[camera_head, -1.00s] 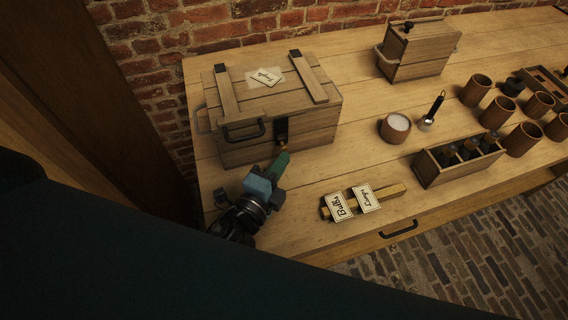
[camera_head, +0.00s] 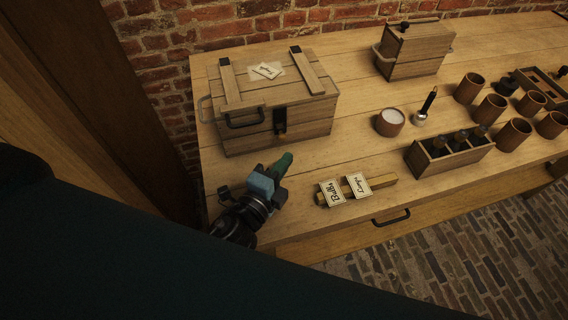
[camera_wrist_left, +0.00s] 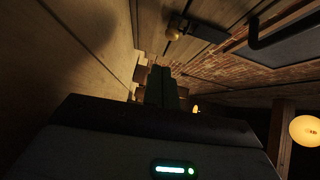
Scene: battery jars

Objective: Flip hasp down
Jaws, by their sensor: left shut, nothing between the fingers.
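The wooden chest (camera_head: 232,135) stands at the back left of the table with its lid closed. Its dark hasp (camera_head: 279,117) lies down along the front face across the lid seam, with a small brass piece at its lower end. In the left wrist view the dark hasp (camera_wrist_left: 207,31) and the brass knob (camera_wrist_left: 174,34) show near the top. My left gripper (camera_head: 285,161) is shut and empty, in front of and below the hasp, apart from the chest. Its green fingers show in the left wrist view (camera_wrist_left: 159,85). My right gripper is out of view.
Two label cards, one reading Bulbs (camera_head: 332,192), rest on a wooden bar (camera_head: 380,182) to the right of my gripper. A bottle crate (camera_head: 421,164), a white-filled cup (camera_head: 390,122) and several wooden cups stand farther right. The table between chest and bar is clear.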

